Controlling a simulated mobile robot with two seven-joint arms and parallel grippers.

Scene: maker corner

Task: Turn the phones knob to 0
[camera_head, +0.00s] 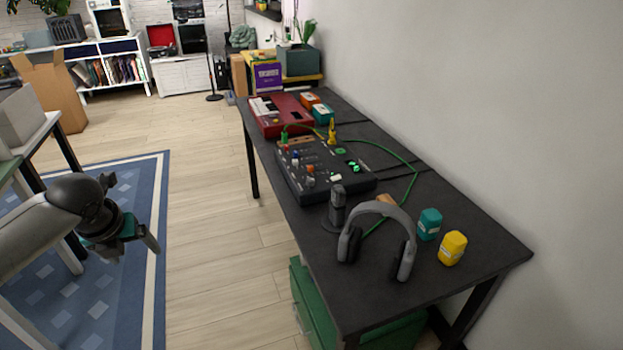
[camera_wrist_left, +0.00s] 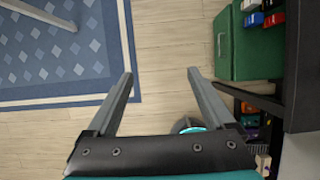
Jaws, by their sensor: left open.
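A dark mixer (camera_head: 322,170) with small coloured knobs and lit green buttons lies on the black table, in the middle of the head view. The phones knob cannot be told apart from the other knobs at this size. My left gripper (camera_head: 140,238) is at the left, over the floor and blue rug, well away from the mixer. In the left wrist view its two fingers (camera_wrist_left: 159,85) are spread with nothing between them but floor. My right gripper is in neither view.
On the black table (camera_head: 465,218) stand grey headphones (camera_head: 380,208), a dark microphone (camera_head: 337,205), a teal jar (camera_head: 429,223) and a yellow jar (camera_head: 452,248). A green cable (camera_head: 408,190) runs beside the mixer. A red device (camera_head: 280,114) lies behind it.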

